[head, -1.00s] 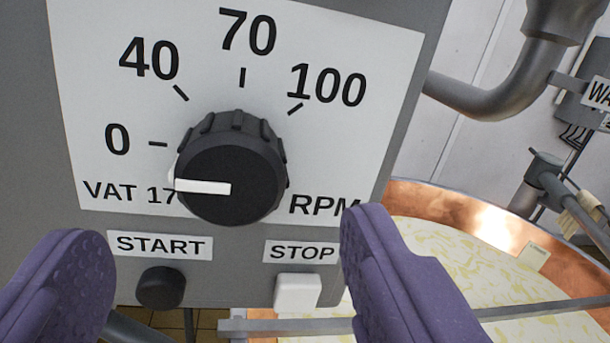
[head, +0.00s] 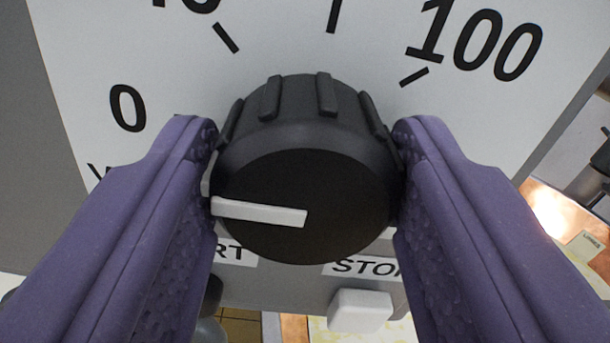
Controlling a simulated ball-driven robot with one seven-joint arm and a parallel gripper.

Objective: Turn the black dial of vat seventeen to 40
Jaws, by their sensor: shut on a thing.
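The black dial (head: 310,170) fills the middle of the view on a white scale plate (head: 280,40). Its white pointer (head: 258,212) points left, toward the 0 side of the scale. My gripper (head: 305,165) is shut on the dial, with one purple finger against its left side and one against its right. The 0 (head: 127,107) and 100 (head: 475,38) marks show. The 40 label is cut off at the top edge, but its tick (head: 226,37) is visible. The vat number is hidden behind the left finger.
Below the dial are a white STOP button (head: 360,310) and a START button mostly hidden by the left finger. A copper vat rim (head: 553,205) shows at the right. Grey panel surrounds the plate.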

